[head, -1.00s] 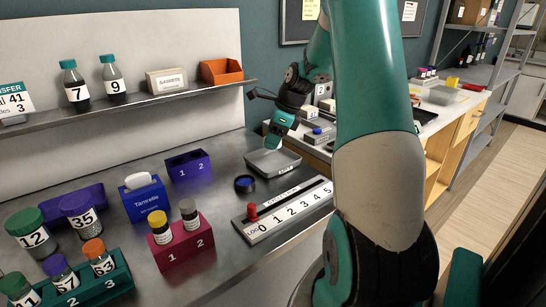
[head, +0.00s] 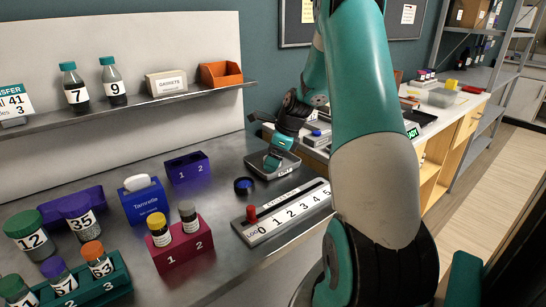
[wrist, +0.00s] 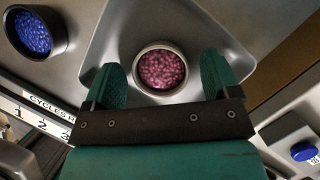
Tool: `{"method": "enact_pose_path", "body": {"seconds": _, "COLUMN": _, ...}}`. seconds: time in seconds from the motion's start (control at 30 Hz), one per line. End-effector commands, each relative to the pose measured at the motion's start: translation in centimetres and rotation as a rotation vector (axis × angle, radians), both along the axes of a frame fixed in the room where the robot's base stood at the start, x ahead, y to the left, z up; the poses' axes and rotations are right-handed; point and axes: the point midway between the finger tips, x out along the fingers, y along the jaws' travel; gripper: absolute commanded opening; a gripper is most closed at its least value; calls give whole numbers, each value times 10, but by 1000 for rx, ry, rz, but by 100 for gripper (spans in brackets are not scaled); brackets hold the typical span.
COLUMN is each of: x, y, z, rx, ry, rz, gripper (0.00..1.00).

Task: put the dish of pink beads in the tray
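The dish of pink beads (wrist: 161,69) is round with a pale rim. In the wrist view it sits on the floor of the grey metal tray (wrist: 215,27), between my fingers. The tray also shows in the head view (head: 291,167), on the bench at the right. My gripper (wrist: 161,73) is open, with a small gap between each green finger and the dish. In the head view my gripper (head: 271,163) reaches down into the tray and the dish cannot be made out.
A dark dish of blue beads (head: 243,185) stands left of the tray. A numbered cycles counter (head: 285,212) with a red knob lies in front. A blue two-hole rack (head: 187,167) stands further left. A side bench (head: 436,122) with equipment lies beyond the tray.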

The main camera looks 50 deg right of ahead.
Motion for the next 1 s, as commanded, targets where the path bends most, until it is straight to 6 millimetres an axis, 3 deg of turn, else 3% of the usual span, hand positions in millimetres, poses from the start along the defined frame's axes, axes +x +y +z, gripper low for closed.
{"method": "enact_pose_path", "body": {"seconds": 0.33, "x": -2, "y": -2, "z": 10, "rx": -2, "ry": -2, "rz": -1, "gripper": 81}}
{"method": "enact_pose_path", "body": {"seconds": 0.73, "x": -29, "y": -19, "z": 87, "rx": -3, "ry": -3, "rz": -2, "gripper": 81}}
{"method": "enact_pose_path", "body": {"seconds": 1.0, "x": -39, "y": -24, "z": 112, "rx": 0, "ry": 0, "rz": -1, "gripper": 81}}
